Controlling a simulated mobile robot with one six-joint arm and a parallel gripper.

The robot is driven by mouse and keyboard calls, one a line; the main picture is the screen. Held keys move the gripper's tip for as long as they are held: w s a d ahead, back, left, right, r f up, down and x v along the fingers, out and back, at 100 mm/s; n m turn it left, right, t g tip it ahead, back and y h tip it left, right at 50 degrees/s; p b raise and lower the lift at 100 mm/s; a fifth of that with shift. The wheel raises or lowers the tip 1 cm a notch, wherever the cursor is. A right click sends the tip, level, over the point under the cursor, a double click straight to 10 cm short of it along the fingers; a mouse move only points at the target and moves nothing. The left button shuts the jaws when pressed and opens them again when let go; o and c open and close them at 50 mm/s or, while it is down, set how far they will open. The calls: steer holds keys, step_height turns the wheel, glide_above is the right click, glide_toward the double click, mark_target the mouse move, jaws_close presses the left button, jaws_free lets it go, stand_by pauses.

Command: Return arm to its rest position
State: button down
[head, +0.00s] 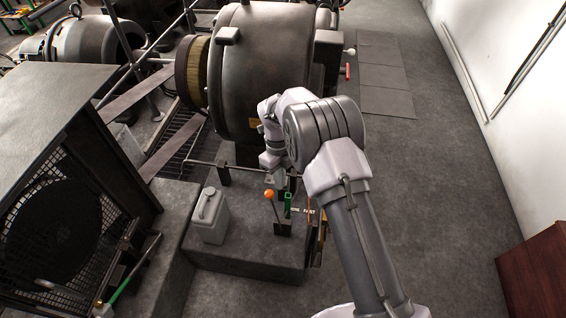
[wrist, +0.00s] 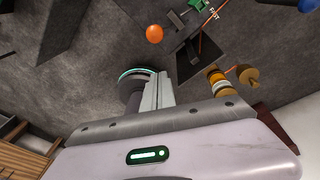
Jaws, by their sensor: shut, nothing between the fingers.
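My arm reaches forward from the bottom of the head view and bends at the elbow, with its wrist in front of the large dark dynamo (head: 262,75). My gripper (head: 275,181) points down over the concrete plinth, close to a lever with an orange ball knob (head: 269,194) and a green handle (head: 288,204). In the wrist view my gripper (wrist: 155,92) is shut and empty. There the orange knob (wrist: 154,34) and the green handle (wrist: 196,4) lie beyond the fingers, apart from them. A plate marked FAST shows beside the lever.
A grey jerrycan (head: 209,216) stands on the plinth (head: 245,258) left of the lever. A meshed fan housing (head: 60,215) fills the left side. A belt pulley (head: 192,72) adjoins the dynamo. Open floor (head: 440,200) lies right of my arm, with a reddish-brown box (head: 535,270) at far right.

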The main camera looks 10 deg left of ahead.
steer(key=d+r+n+t+y, duration=0.1)
steer(key=d+r+n, duration=0.1)
steer(key=r, duration=0.6)
steer(key=d+r+n, duration=0.2)
steer(key=d+r, duration=0.1)
steer(key=r, duration=0.4)
steer(key=s+d+r+n+t+y, duration=0.1)
steer(key=s+d+r+n, duration=0.25)
steer(key=r, duration=0.35)
steer(key=s+d+r+n+t, duration=0.2)
steer(key=s+d+r+n, duration=0.15)
steer(key=r, duration=0.35)
steer(key=s+d+r+n+t, duration=0.2)
steer(key=s+d+n, duration=0.1)
steer(key=s, duration=0.6)
steer(key=s+d+r+n+t, duration=0.1)
steer(key=s+d+r+n, duration=0.1)
steer(key=s+n, duration=0.4)
steer(key=s+d, duration=0.1)
steer(key=s, duration=0.3)
steer(key=shift+s+t+y, duration=0.25)
steer(key=shift+t+y, duration=0.15)
steer(key=shift+d, duration=0.1)
